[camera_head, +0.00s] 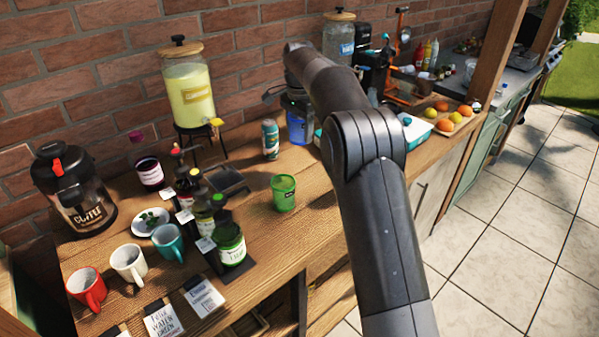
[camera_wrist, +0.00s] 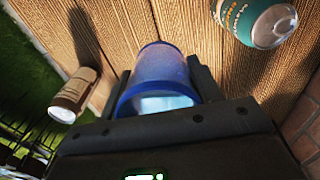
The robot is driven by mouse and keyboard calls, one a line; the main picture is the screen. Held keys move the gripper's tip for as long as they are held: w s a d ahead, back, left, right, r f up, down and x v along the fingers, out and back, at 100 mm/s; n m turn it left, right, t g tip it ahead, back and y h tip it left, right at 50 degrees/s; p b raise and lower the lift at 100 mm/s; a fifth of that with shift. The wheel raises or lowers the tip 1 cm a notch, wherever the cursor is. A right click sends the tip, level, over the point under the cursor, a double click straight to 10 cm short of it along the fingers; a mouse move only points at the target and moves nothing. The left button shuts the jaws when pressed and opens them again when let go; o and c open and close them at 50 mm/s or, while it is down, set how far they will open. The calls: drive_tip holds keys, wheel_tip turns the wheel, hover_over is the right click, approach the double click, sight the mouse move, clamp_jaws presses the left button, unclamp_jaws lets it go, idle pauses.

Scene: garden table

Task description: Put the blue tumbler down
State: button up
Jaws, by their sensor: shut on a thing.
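The blue tumbler (camera_head: 300,128) is at the back of the wooden counter, right of a teal can (camera_head: 270,139). My gripper (camera_head: 297,103) is above and around it, partly hidden by my arm. In the wrist view the blue tumbler (camera_wrist: 160,75) sits between the two fingers of my gripper (camera_wrist: 160,80), which are shut on its sides. Its rim faces the camera and its far end is against the wood. I cannot tell whether its base touches the counter. The teal can also shows in the wrist view (camera_wrist: 252,20), apart from the tumbler.
A green tumbler (camera_head: 284,193) stands nearer the front edge. A drink dispenser (camera_head: 190,95) stands back left. Mugs (camera_head: 128,264) and bottles (camera_head: 204,215) crowd the left. A fruit board (camera_head: 463,122) is right.

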wheel_tip(320, 180, down, 11)
drive_tip(key=shift+f, duration=0.15)
idle(0.4)
drive_tip(key=shift+f, duration=0.1)
drive_tip(key=o, duration=1)
